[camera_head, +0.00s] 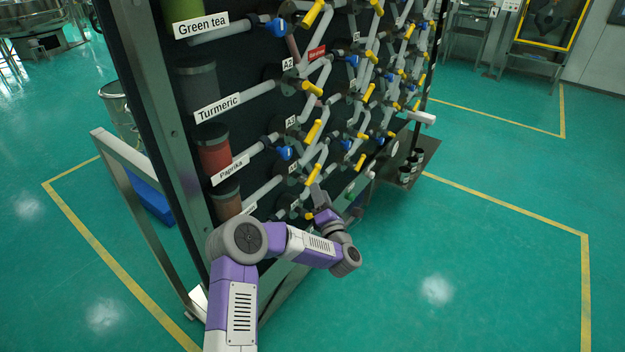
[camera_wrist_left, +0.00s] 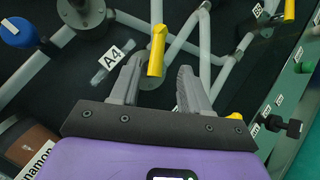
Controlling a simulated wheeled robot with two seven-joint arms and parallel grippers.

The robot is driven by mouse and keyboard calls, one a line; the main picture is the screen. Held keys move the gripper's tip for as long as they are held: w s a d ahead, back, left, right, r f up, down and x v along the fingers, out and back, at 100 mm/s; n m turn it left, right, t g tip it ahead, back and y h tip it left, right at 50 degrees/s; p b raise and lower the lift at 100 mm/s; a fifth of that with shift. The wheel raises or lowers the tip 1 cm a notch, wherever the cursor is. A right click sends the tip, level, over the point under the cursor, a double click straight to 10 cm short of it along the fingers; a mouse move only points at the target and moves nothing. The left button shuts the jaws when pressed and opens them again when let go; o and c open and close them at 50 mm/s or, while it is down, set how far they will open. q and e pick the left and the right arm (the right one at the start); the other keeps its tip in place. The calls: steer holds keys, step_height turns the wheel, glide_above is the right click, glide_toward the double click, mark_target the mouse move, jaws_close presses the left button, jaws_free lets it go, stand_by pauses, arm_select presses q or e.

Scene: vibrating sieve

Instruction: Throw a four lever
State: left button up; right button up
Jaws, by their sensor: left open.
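A yellow lever (camera_wrist_left: 157,50) by the A4 label (camera_wrist_left: 110,56) stands between and just past the fingertips of my left gripper (camera_wrist_left: 158,82) in the left wrist view. The fingers are open, one on each side of the lever's lower end; I cannot tell whether either touches it. In the head view my left gripper (camera_head: 316,192) reaches the lower part of the pipe panel, just below a yellow lever (camera_head: 314,174). My own wrist partly hides the fingers there. My right gripper is not in view.
The panel holds several other yellow levers (camera_head: 313,132), blue levers (camera_head: 284,153) and grey pipes. Canisters labelled Turmeric (camera_head: 218,107) and Paprika (camera_head: 230,170) line its left side. A shelf with bottles (camera_head: 407,170) is at right.

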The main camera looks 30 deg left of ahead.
mark_target(313, 175)
arm_select(q)
steer(key=b+x, duration=0.1)
steer(key=x, duration=0.6)
steer(key=shift+a+r, duration=0.2)
steer(key=shift+a, duration=0.1)
jaws_close()
